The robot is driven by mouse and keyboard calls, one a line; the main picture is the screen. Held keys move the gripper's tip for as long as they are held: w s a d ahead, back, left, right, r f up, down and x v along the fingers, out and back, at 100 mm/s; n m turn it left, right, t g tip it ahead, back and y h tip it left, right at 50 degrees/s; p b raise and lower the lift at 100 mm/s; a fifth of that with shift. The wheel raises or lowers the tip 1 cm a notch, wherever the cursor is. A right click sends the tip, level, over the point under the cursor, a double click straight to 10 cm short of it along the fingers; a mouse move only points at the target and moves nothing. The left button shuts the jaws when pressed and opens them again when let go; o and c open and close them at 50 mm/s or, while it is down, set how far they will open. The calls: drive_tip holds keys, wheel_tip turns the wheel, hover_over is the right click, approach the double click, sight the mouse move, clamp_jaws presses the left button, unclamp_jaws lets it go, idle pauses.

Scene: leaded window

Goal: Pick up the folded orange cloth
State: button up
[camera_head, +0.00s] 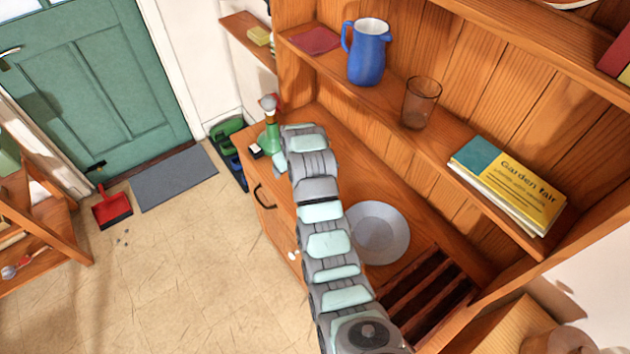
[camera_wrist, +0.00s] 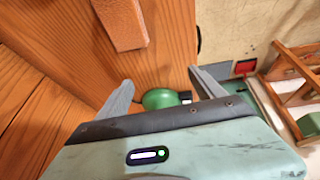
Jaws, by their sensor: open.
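I see no cloth that is plainly orange in either view. A flat, dark red folded piece (camera_head: 315,40) lies at the left end of the hutch shelf in the head view; I cannot tell whether it is the cloth. My gripper (camera_wrist: 160,88) is open in the wrist view, its two grey fingers apart with nothing held between them. A green bottle (camera_wrist: 160,98) shows beyond the gap between the fingers. In the head view my arm reaches over the wooden counter, its far end beside the green bottle (camera_head: 270,138); the fingertips are not clear there.
The hutch shelf (camera_head: 440,142) holds a blue jug (camera_head: 367,55), a brown glass (camera_head: 420,102) and books (camera_head: 510,185). A grey plate (camera_head: 378,232) lies on the counter beside my arm. A yellow item (camera_head: 259,35) sits on a small side shelf. Open floor lies left.

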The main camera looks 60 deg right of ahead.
drive_tip(key=s+r+g+y+p, duration=0.15)
drive_tip(key=s+r, duration=0.25)
drive_tip(key=s, duration=0.4)
drive_tip(key=shift+m+g+y, duration=0.3)
drive_tip(key=shift+g+y, duration=0.05)
drive_tip(key=shift+y, duration=0.1)
wheel_tip(320, 180, down, 5)
drive_tip(key=shift+w+d, duration=0.1)
drive_tip(key=shift+w+d+f+p, duration=0.1)
drive_tip(key=shift+f+p, duration=0.15)
drive_tip(key=shift+f, duration=1.1)
drive_tip(key=shift+d+f+p, duration=0.1)
drive_tip(key=shift+f+p, duration=0.15)
drive_tip(key=shift+f, duration=1.1)
drive_tip(key=shift+c, duration=0.6)
drive_tip(key=c, duration=1.3)
drive_tip(key=shift+r, duration=0.2)
